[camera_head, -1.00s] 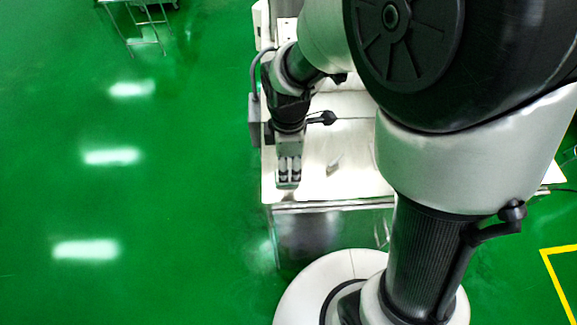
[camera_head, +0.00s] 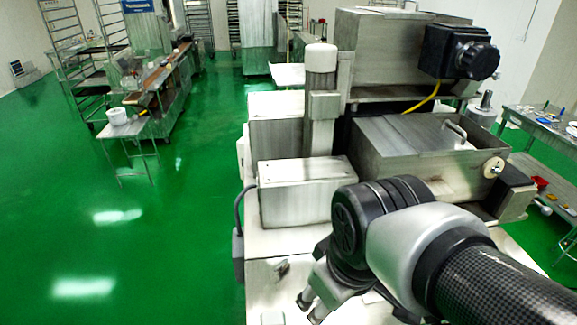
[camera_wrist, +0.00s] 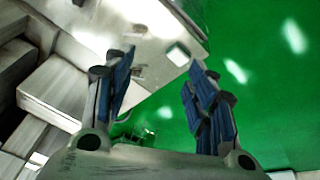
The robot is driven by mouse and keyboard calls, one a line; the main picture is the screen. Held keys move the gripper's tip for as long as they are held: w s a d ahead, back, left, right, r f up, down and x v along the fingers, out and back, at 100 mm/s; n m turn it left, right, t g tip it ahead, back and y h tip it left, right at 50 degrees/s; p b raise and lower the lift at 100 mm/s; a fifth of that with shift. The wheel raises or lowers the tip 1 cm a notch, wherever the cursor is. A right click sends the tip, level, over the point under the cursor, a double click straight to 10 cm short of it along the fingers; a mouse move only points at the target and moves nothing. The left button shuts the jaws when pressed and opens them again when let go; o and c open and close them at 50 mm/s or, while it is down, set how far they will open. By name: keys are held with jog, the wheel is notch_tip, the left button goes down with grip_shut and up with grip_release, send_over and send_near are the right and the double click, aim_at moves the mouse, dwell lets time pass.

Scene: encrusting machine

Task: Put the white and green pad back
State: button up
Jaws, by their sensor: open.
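A small white square pad with a greenish rim (camera_wrist: 178,54) lies on the pale metal top near its corner in the wrist view. A pale piece at the bottom edge of the head view (camera_head: 272,317) may be the same pad; it is cut off there. My gripper (camera_wrist: 163,70) is open, with its two blue-padded fingers apart and nothing between them. In the wrist image the pad shows between and beyond the fingertips. In the head view my gripper (camera_head: 312,303) is over the front of the machine's top, partly hidden by my arm.
The encrusting machine (camera_head: 305,190), with metal boxes and covers, stands behind my gripper. Its pale top (camera_wrist: 110,20) ends at an edge above the green floor. A small metal fitting (camera_head: 281,267) stands on it. Open floor is at left; a side table (camera_head: 545,125) is at right.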

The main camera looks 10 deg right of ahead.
jog(key=s+m, duration=0.1)
jog(key=m, duration=0.1)
jog(key=s+d+m+t, duration=0.1)
jog(key=s, duration=0.1)
jog(key=s+d+r+m, duration=0.1)
jog(key=m, duration=0.1)
jog(key=shift+s+d+m, duration=0.1)
jog(key=shift+s+m, duration=0.1)
jog(key=shift+m, duration=0.1)
jog(key=shift+f, duration=0.15)
